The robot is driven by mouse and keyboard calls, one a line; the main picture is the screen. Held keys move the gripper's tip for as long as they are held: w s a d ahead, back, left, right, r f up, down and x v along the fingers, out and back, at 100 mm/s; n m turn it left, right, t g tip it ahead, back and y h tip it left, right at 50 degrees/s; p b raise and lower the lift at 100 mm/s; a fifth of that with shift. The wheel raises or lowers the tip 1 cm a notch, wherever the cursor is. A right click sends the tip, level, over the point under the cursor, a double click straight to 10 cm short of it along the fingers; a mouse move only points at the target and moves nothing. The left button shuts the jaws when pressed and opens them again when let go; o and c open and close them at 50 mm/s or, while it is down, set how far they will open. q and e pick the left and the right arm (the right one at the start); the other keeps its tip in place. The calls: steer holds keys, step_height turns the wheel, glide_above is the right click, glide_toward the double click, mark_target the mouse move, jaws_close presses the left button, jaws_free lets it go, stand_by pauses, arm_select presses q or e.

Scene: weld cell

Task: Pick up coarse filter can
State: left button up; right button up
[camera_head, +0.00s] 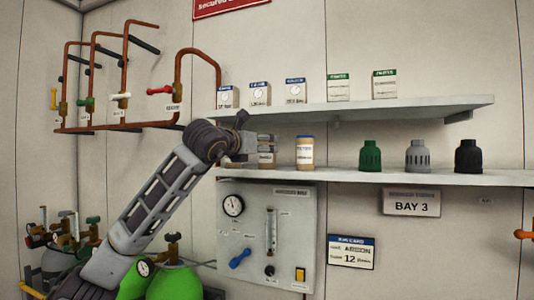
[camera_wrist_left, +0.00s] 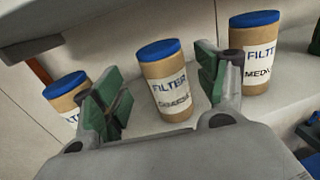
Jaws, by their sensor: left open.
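The coarse filter can (camera_wrist_left: 165,85) is a tan cylinder with a blue lid and a white label reading FILTER and what looks like COARSE. In the left wrist view it stands upright between the two green-padded fingers of my left gripper (camera_wrist_left: 162,92), with visible gaps on both sides. My left gripper (camera_head: 265,143) is open at the lower shelf in the head view. It hides most of the can (camera_head: 267,160) behind it there. My right gripper is not in view.
A medium filter can (camera_wrist_left: 257,62) stands right of the coarse one, and another blue-lidded can (camera_wrist_left: 68,92) stands left. The lower shelf (camera_head: 340,178) also holds green (camera_head: 370,157), grey (camera_head: 418,157) and black (camera_head: 468,157) caps. The upper shelf (camera_head: 430,105) overhangs them.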

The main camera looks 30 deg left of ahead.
arm_select(q)
steer(key=shift+w+d+p, duration=0.15)
steer(key=shift+w+p, duration=0.45)
steer(key=shift+w, duration=0.6)
steer(key=shift+w+p, duration=0.3)
steer(key=shift+w, duration=0.55)
steer(key=c, duration=1.2)
